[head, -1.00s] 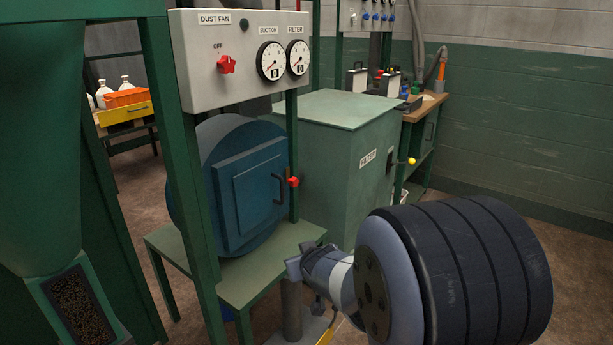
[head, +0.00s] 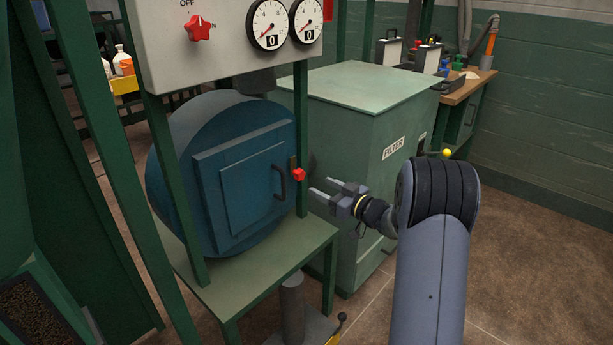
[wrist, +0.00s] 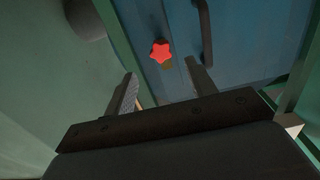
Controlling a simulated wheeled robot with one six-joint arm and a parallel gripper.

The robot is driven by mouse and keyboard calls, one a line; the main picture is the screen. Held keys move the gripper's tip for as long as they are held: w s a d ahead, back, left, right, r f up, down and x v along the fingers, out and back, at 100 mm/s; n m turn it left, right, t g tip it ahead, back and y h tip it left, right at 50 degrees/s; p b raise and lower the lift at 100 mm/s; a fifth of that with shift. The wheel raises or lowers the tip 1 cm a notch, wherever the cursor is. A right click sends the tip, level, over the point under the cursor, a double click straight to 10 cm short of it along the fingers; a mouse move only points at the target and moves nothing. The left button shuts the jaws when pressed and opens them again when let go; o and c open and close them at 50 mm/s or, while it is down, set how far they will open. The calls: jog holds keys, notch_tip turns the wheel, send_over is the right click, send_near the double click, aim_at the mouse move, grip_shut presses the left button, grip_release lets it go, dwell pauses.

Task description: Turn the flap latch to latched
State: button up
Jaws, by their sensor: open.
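The flap latch is a small red star-shaped knob (head: 299,174) at the right edge of the square blue flap (head: 239,187), next to a dark bar handle (head: 279,182). In the wrist view the red knob (wrist: 160,51) is ahead of the fingertips, with the handle (wrist: 205,35) to its upper right. My gripper (head: 323,187) is open and empty, just right of the knob in the head view and apart from it. In the wrist view the gripper (wrist: 163,76) has one finger on each side below the knob. I cannot tell which latch position the knob shows.
A green post (head: 301,120) stands close beside the knob. The grey panel (head: 160,55) with gauges and a red switch (head: 199,28) hangs above. The green filter box (head: 350,140) is behind my gripper. The green stand (head: 265,255) is below the flap.

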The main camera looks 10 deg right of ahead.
aim_at(302, 177)
jog(key=b+x, duration=0.1)
jog(key=x, duration=0.8)
jog(key=shift+c, duration=0.2)
jog(key=c, duration=0.9)
